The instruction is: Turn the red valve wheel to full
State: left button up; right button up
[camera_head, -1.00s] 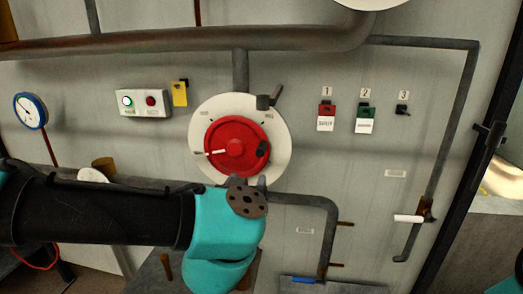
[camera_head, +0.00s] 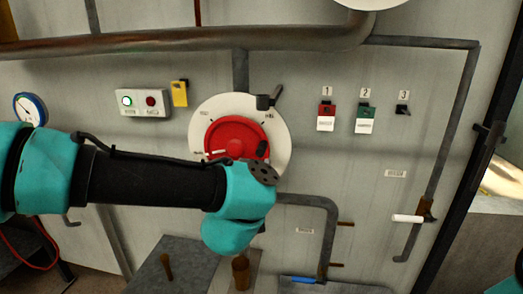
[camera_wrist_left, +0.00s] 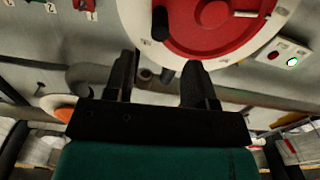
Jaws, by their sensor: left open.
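The red valve wheel (camera_head: 236,134) sits on a round white dial plate (camera_head: 280,130) on the grey wall panel. It has a black knob (camera_head: 262,148) at its lower right and a white mark at its lower left. My left wrist covers the wheel's lower edge in the head view, and its fingers are hidden there. In the left wrist view my left gripper (camera_wrist_left: 158,75) is open and empty. Its fingertips point at the rim of the wheel (camera_wrist_left: 205,25), with the black knob (camera_wrist_left: 160,23) just beyond the gap between them. My right gripper is not in view.
A thick pipe (camera_head: 180,40) crosses above. A button box (camera_head: 142,103) and yellow tag (camera_head: 180,93) are left; several numbered switches are right.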

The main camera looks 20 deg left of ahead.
aim_at(260, 153)
pick_arm(q)
jog(key=x, duration=1)
jog(key=shift+w, duration=0.2)
grip_shut()
